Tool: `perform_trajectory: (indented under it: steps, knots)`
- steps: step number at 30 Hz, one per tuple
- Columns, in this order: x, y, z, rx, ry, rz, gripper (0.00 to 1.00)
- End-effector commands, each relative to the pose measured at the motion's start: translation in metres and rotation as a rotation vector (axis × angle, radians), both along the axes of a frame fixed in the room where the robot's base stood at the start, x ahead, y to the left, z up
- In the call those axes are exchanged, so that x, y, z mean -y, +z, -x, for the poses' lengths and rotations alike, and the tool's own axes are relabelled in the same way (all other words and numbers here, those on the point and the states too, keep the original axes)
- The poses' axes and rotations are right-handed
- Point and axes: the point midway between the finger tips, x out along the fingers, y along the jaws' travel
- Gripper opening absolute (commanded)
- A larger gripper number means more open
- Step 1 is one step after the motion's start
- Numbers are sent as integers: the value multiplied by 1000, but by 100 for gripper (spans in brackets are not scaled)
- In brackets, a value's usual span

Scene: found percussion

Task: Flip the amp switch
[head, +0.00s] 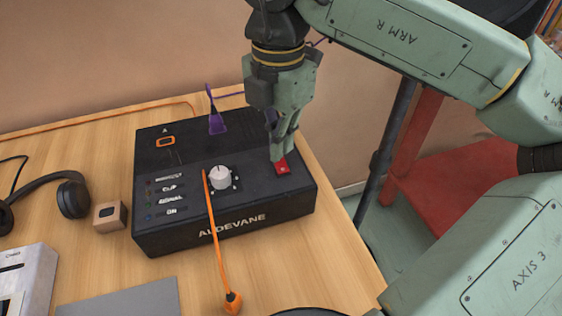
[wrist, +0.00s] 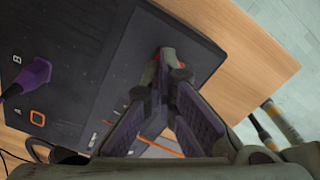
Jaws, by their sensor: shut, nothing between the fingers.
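The black amp (head: 255,215), marked ALDEVANE, sits on the wooden table and also fills the left of the wrist view (wrist: 100,65). Its red switch (head: 284,168) is on the top face near the right side. My gripper (head: 279,157) is shut and empty, pointing down with its fingertips at the switch; I cannot tell whether they touch it. In the wrist view the fingertips (wrist: 172,65) hide most of the switch, and only a bit of red shows beside them. Which way the switch is set cannot be seen.
A white knob (head: 220,177) stands left of the switch, with an orange cable (head: 217,245) in front. A purple plug (head: 216,122) is at the amp's back. Headphones (head: 70,195) and a small wooden box (head: 109,216) lie left. The table's right edge is close to the amp.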

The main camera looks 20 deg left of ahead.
Motion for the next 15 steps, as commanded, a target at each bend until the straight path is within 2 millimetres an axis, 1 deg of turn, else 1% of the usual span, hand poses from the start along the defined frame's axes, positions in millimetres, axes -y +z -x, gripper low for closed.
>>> perform_trajectory:
  steps: [15]
  knots:
    - [0, -9, 0, 0, 0, 0, 0]
